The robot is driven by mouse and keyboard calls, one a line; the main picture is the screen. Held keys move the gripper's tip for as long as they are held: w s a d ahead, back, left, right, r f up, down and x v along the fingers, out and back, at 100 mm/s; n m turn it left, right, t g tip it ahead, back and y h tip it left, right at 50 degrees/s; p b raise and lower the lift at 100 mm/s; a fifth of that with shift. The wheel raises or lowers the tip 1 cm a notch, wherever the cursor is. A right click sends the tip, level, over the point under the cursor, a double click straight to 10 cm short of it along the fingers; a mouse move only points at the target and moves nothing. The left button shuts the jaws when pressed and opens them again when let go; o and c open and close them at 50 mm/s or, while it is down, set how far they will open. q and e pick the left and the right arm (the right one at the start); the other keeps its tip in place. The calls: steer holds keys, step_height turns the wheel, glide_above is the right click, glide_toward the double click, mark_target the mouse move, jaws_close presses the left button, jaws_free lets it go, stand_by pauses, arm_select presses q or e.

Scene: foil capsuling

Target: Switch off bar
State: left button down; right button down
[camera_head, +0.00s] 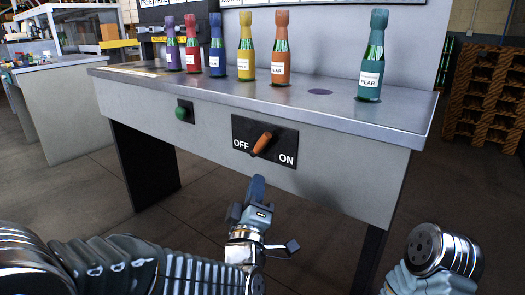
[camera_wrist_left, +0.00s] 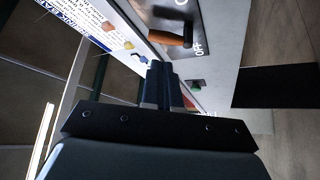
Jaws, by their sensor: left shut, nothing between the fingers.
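An orange bar-shaped lever (camera_head: 262,143) sits on a black plate (camera_head: 285,138) on the front of the grey bench. OFF is printed left of the lever and ON at its lower right. The lever slants, its lower end toward the left. In the left wrist view the lever (camera_wrist_left: 170,39) shows above the fingers, with OFF beside one end. My left gripper (camera_head: 257,185) is shut and empty, below and in front of the plate, apart from the lever. Its closed fingers (camera_wrist_left: 162,75) show in the wrist view. Part of my right arm shows at lower right; its gripper is out of frame.
The bench top (camera_head: 325,100) carries several foil-topped bottles, with a teal one (camera_head: 371,60) at the right. A green button (camera_head: 181,113) is on the bench front, left of the plate. Wooden pallets (camera_head: 485,100) are stacked at the right. Space in front of the plate looks clear.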

mark_target(264, 144)
arm_select(q)
steer(key=p+x, duration=0.2)
steer(key=x, duration=0.8)
steer(key=shift+w+d+r, duration=0.1)
steer(key=shift+w+r, duration=0.05)
steer(key=shift+w, duration=0.15)
